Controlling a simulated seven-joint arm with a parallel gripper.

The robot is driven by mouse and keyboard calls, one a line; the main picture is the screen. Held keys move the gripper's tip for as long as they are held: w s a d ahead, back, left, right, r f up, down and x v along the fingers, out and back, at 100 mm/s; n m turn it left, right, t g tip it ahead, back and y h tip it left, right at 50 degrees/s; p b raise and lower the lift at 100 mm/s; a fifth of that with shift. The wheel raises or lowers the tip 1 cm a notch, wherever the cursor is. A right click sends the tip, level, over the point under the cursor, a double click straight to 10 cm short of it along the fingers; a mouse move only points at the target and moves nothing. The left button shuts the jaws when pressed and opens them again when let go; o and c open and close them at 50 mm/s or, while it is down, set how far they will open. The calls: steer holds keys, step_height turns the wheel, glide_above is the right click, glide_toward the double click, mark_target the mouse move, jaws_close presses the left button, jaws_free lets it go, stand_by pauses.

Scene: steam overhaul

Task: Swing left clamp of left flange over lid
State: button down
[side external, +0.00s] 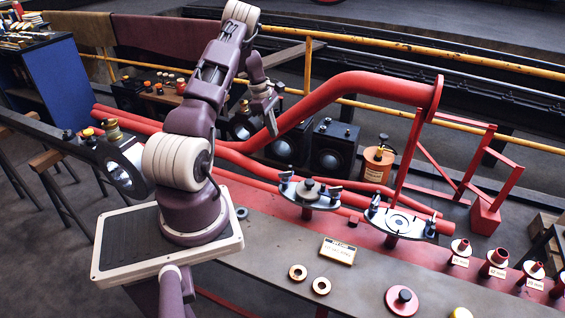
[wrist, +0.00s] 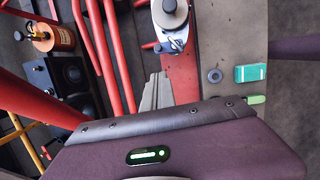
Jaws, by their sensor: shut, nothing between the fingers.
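The left flange (side external: 318,204) is a dark plate on the red bench, with a round knobbed lid (side external: 308,188) on it. Its left clamp (side external: 286,176) stands at the plate's left end; whether it lies over the lid is too small to tell. The right clamp (side external: 334,190) is at the other end. In the wrist view the lid (wrist: 170,12) is at the top edge, partly cut off, with a clamp (wrist: 178,44) at the plate's near end. My gripper (side external: 272,122) is shut and empty, above and left of the flange, apart from it. Its fingers (wrist: 156,90) also show in the wrist view.
A second flange (side external: 412,224) without a knobbed lid stands to the right. A red knobbed disc (side external: 402,301), rings (side external: 298,272) and a label block (side external: 338,251) lie on the grey bench front. A large red pipe (side external: 375,85) arches behind. A green box (wrist: 250,73) lies beside a washer (wrist: 215,75).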

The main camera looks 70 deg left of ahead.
steer(key=shift+n, duration=0.6)
steer(key=f, duration=0.1)
steer(key=s+a+f, duration=0.1)
steer(key=s+f, duration=0.1)
steer(key=shift+s+a+f, duration=0.25)
steer(key=shift+a+f, duration=0.1)
steer(key=w+d+f, duration=0.3)
steer(key=w+f, duration=0.2)
steer(key=f, duration=0.4)
steer(key=shift+w+d+f, duration=0.15)
steer(key=shift+d+f, duration=0.2)
steer(key=shift+d, duration=0.05)
